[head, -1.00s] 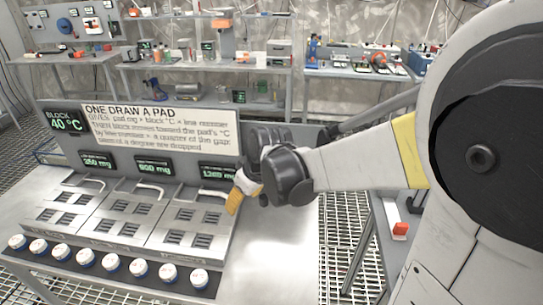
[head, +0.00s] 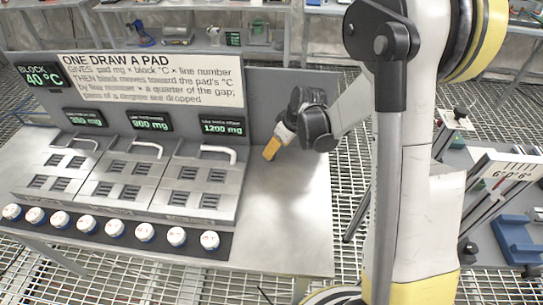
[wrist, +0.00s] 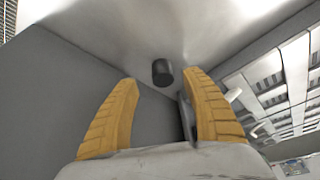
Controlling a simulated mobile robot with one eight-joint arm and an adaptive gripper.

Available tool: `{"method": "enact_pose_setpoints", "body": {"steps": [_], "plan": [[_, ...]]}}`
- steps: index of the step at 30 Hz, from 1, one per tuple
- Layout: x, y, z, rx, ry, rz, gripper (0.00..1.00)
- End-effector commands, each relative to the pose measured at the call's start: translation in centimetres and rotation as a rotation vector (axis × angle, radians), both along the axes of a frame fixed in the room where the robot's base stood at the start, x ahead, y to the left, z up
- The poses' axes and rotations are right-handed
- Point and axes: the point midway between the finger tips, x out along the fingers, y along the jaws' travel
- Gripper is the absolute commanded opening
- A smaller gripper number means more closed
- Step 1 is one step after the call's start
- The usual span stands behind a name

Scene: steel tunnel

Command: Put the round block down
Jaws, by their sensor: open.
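My gripper (head: 271,150) is at the right of the steel bench, near the back panel, with its yellow fingers pointing down and left. In the wrist view my gripper (wrist: 162,82) is open, its two ribbed yellow fingers wide apart. A small dark round block (wrist: 162,72) shows beyond the fingertips, between them in the picture. It appears to be on the bright steel top, and neither finger touches it. In the head view I cannot make out the block.
Three drawer units with handles, one of them the right drawer (head: 190,185), stand left of my gripper. A row of white-topped knobs (head: 144,232) runs along the front. A sign panel (head: 150,80) stands behind. The bench's right part (head: 285,220) is clear.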

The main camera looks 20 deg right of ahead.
Motion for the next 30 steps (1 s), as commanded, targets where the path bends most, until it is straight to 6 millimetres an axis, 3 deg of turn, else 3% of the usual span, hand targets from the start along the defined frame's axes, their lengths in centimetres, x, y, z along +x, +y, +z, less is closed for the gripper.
{"method": "enact_pose_setpoints", "body": {"steps": [6, 14, 15, 20, 30], "plan": [[1.2, 1.2, -3.5, 0.000, -0.001, 0.002, 0.56], [1.5, 1.4, -3.8, 0.001, -0.001, 0.000, 0.56], [1.5, 1.4, -3.8, 0.001, -0.001, 0.000, 0.51], [1.5, 1.4, -3.7, 0.001, -0.001, 0.000, 0.02], [1.5, 1.4, -3.7, 0.000, -0.001, 0.001, 0.00]]}}
